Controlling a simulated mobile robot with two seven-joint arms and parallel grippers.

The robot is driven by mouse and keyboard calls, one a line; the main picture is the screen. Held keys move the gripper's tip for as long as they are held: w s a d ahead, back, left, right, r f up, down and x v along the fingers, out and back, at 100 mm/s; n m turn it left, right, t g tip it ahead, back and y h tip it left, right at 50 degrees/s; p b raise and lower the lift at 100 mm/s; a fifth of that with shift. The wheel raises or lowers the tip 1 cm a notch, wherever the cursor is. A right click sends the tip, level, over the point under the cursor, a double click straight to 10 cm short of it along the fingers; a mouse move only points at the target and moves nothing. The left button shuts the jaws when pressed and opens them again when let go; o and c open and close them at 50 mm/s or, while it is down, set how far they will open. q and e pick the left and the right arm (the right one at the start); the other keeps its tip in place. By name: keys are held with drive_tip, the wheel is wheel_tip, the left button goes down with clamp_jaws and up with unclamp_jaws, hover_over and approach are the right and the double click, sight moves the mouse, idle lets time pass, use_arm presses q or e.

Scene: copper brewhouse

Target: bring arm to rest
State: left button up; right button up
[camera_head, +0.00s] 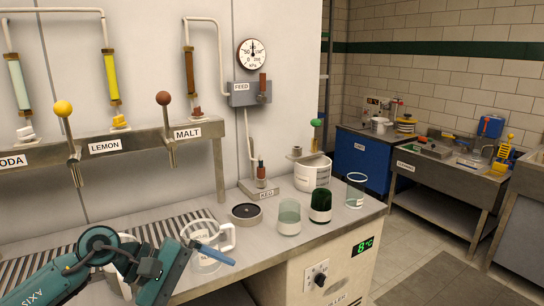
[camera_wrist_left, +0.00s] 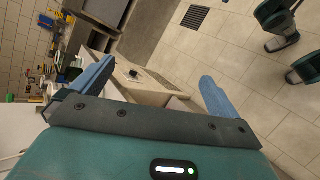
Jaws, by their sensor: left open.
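My left arm comes in from the lower left in the head view. Its left gripper (camera_head: 214,254) is over the front edge of the counter (camera_head: 262,245), with a blue finger in front of a clear jug (camera_head: 228,238). I cannot tell whether it touches the jug. In the left wrist view the blue fingers of the left gripper (camera_wrist_left: 155,86) are spread wide, with nothing between them. The wrist is tilted, looking past the counter to the floor. My right gripper is not in view.
A white mug (camera_head: 124,240) is partly hidden behind my arm. A pale glass (camera_head: 289,218), a dark green glass (camera_head: 320,206) and a clear glass (camera_head: 355,190) stand to the right. Tap handles rise behind.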

use_arm(q)
drive_tip(key=s+d+r+n+t+h+p, duration=0.15)
drive_tip(key=d+n+h, duration=0.25)
drive_tip(key=n, duration=0.4)
drive_tip(key=s+d+r+n+t+h, duration=0.2)
drive_tip(key=d+n+t+h, duration=0.15)
drive_tip(key=n, duration=0.45)
drive_tip(key=s+a+f+n+t+y+p, duration=0.1)
drive_tip(key=a+f+n+t+y, duration=0.4)
drive_tip(key=n, duration=1.1)
drive_tip(key=a+f+n+t+y+p, duration=0.15)
drive_tip(key=f+n+t+y, duration=0.4)
drive_tip(key=n, duration=1.05)
drive_tip(key=s+a+f+n+g+y, duration=0.3)
drive_tip(key=s+f+n+g, duration=0.3)
drive_tip(key=s+f+n, duration=0.6)
drive_tip(key=shift+f+n+g+y, duration=0.35)
drive_tip(key=shift+f+n+y, duration=0.15)
drive_tip(key=shift+f+y, duration=0.25)
